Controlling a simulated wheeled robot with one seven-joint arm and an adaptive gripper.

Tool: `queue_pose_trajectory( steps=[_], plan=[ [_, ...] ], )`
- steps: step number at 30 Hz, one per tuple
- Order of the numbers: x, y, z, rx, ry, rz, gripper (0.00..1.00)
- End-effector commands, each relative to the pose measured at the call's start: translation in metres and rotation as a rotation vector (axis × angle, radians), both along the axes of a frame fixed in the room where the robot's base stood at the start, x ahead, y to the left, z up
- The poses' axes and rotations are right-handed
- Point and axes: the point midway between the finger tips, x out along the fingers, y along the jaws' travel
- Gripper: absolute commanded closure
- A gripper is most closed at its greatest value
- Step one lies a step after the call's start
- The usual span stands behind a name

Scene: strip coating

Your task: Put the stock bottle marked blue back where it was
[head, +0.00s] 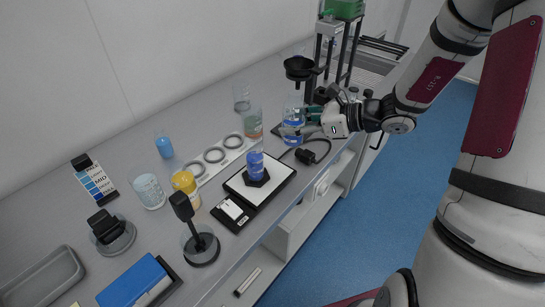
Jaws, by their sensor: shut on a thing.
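My gripper (303,123) is at the back right of the bench, shut on a clear bottle with blue liquid (291,134). The fingers cross the bottle at mid height and hide part of it. The bottle looks upright, beside a dark flat pad (277,130); I cannot tell whether its base touches the bench. Any marking on it is too small to read.
A clear vessel with blue liquid (256,162) stands on a white-topped plate (277,181) in front. Nearby are a reddish-liquid glass (253,125), a yellow container (186,184), a small blue bottle (164,146) and a black funnel on a stand (298,68).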

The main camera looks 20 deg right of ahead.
Motion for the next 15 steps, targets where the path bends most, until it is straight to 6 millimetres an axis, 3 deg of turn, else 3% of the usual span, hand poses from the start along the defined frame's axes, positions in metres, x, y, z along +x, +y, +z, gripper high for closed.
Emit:
queue_pose_trajectory(
  steps=[15],
  plan=[
    [-0.014, 0.004, -0.022, -0.003, -0.004, -0.061, 0.84]
  ],
)
